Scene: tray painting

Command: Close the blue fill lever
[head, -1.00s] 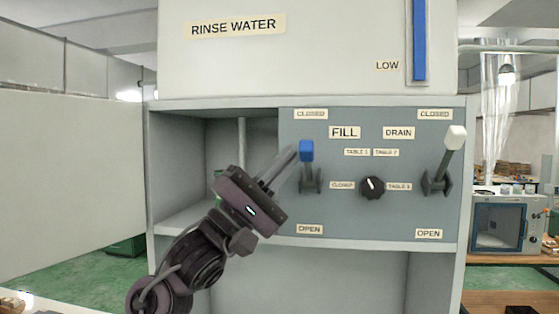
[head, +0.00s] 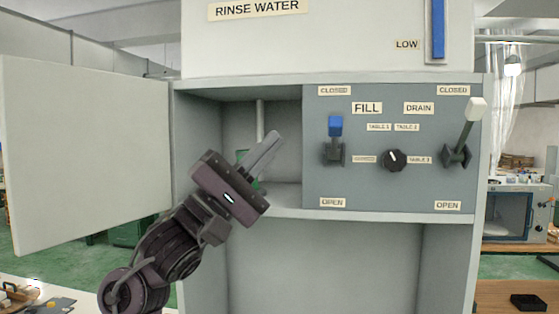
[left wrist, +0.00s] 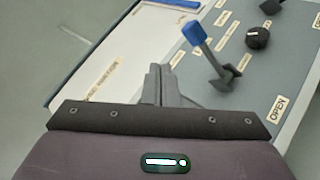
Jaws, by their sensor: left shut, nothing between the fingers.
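The blue fill lever (head: 335,127) is on the grey panel under the FILL label, its blue tip up toward the CLOSED label. In the left wrist view the blue lever (left wrist: 195,33) stands out from the panel, a little ahead and right of the fingers. My left gripper (head: 275,138) is shut and empty, left of the lever and apart from it, in front of the open compartment. It also shows in the left wrist view (left wrist: 158,72). My right gripper is not in view.
The white drain lever (head: 473,112) is on the right of the panel, tilted up. A black selector knob (head: 394,160) lies between the levers. An open cabinet door (head: 85,150) stands at left. The compartment's shelf edge (head: 330,216) runs below the panel.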

